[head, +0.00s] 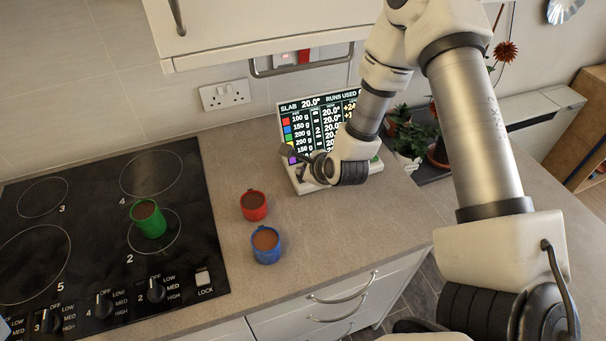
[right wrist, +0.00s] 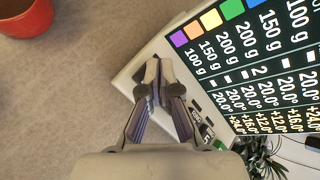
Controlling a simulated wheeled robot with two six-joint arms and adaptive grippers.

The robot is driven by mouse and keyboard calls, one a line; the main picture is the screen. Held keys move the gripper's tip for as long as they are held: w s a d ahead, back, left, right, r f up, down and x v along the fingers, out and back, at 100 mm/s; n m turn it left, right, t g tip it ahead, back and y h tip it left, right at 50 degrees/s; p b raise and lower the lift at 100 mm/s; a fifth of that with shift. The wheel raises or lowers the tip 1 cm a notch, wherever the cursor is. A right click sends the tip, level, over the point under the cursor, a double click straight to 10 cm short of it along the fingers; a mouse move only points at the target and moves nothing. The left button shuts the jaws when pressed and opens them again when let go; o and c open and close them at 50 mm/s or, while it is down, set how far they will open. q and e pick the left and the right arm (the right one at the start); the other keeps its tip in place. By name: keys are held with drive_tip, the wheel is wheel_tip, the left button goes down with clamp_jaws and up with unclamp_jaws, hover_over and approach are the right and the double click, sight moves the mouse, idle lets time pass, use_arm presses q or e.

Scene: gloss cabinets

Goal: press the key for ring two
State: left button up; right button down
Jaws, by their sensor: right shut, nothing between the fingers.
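A tilted display unit (head: 330,115) with a pale sloping base stands at the back of the counter; its screen also fills the right of the right wrist view (right wrist: 262,60). It lists coloured squares with weights and temperatures, and a 2 shows in one row. My right gripper (head: 306,168) is shut and empty, right over the base's front part; in the right wrist view its fingertips (right wrist: 158,70) lie over the pale base edge. I cannot tell whether they touch. The gripper hides most of the keys, and I cannot make out ring two's key. My left gripper is not in view.
A black hob (head: 95,250) with numbered rings lies at left; a green cup (head: 150,226) stands on ring 2. A red cup (head: 254,208) and a blue cup (head: 266,250) stand on the counter. Potted plants (head: 410,145) are behind the arm. A wall cabinet (head: 260,25) overhangs the back.

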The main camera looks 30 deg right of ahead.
drive_tip(key=shift+f, duration=0.15)
drive_tip(key=shift+r+p, duration=0.45)
drive_tip(key=shift+r, duration=0.6)
wheel_tip(320, 180, up, 6)
drive_tip(key=p, duration=0.3)
